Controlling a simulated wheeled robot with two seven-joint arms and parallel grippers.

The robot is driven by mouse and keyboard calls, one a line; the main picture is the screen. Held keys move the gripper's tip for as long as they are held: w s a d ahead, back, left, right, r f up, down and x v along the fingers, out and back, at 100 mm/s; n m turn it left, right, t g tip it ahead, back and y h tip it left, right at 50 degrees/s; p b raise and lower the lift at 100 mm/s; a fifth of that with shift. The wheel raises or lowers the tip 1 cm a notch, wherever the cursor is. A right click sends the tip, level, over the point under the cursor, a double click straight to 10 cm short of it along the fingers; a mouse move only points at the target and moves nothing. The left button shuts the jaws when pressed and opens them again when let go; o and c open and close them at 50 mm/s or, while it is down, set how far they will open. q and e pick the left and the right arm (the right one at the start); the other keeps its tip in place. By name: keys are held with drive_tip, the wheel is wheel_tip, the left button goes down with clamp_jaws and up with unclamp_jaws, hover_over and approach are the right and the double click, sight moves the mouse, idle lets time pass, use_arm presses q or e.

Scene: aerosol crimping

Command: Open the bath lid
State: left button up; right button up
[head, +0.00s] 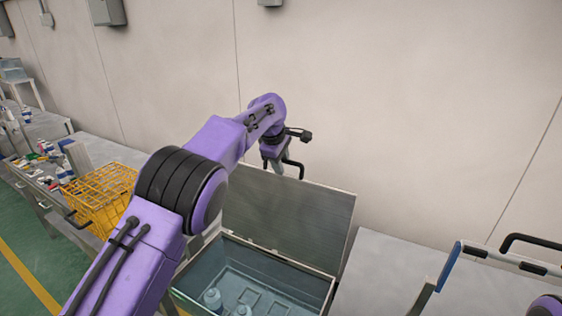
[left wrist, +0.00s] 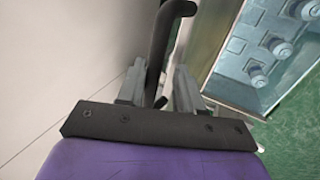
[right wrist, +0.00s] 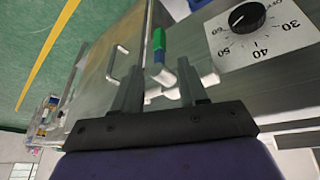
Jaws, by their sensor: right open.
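The bath (head: 320,285) is a metal tank in the lower middle of the head view, with water and pale bottles inside. Its grey lid (head: 300,222) stands raised, nearly upright, at the back. The black lid handle (head: 298,168) is at the lid's top edge. My left gripper (head: 282,160) is at this handle. My right gripper (right wrist: 158,85) is open and empty in the right wrist view; only a bit of purple arm shows in the head view.
A yellow wire basket (head: 105,195) stands on the bench left of the bath. A dial panel (right wrist: 255,25) is close to my right gripper. The grey bench (head: 385,270) right of the bath looks clear.

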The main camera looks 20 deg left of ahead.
use_arm(q)
drive_tip(key=shift+w, duration=0.15)
drive_tip(key=shift+r, duration=0.1)
drive_tip(key=shift+s+r, duration=0.2)
drive_tip(key=shift+r, duration=0.15)
drive_tip(key=b+v, duration=0.1)
drive_tip(key=v, duration=0.8)
drive_tip(key=shift+r, duration=0.25)
drive_tip(key=shift+s+a, duration=0.1)
drive_tip(key=shift+s, duration=0.05)
